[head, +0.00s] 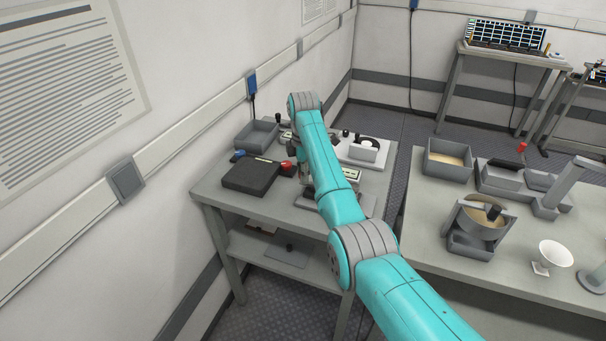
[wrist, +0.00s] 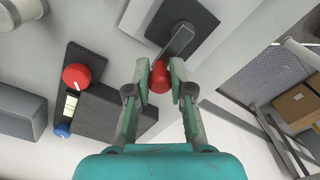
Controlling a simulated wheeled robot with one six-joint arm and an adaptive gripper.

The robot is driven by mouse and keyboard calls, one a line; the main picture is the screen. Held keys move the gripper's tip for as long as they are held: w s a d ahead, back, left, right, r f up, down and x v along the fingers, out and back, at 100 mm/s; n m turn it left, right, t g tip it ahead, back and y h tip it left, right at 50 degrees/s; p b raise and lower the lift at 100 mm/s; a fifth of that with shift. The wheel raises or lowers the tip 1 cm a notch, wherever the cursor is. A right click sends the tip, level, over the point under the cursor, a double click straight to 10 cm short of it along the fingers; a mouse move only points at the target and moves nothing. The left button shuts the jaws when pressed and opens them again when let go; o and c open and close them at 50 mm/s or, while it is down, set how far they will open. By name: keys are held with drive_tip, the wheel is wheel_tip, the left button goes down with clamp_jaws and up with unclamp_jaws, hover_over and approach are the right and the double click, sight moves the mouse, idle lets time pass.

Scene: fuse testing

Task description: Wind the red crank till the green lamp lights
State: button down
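In the wrist view the crank's red knob (wrist: 159,78) sits at the end of a grey crank arm (wrist: 175,46). The arm lies across a dark square base (wrist: 192,14). My gripper (wrist: 160,76) has one finger on each side of the red knob, with no clear gap between them and it. In the head view my gripper (head: 306,184) is low over the left table, and my arm hides most of the crank. I cannot make out a lit green lamp in either view.
A dark box (head: 256,178) with a red dial (wrist: 77,76) and a blue knob (wrist: 62,130) stands left of the crank. Another table (head: 420,215) with containers is at right.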

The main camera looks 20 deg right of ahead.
drive_tip(key=shift+m, duration=0.3)
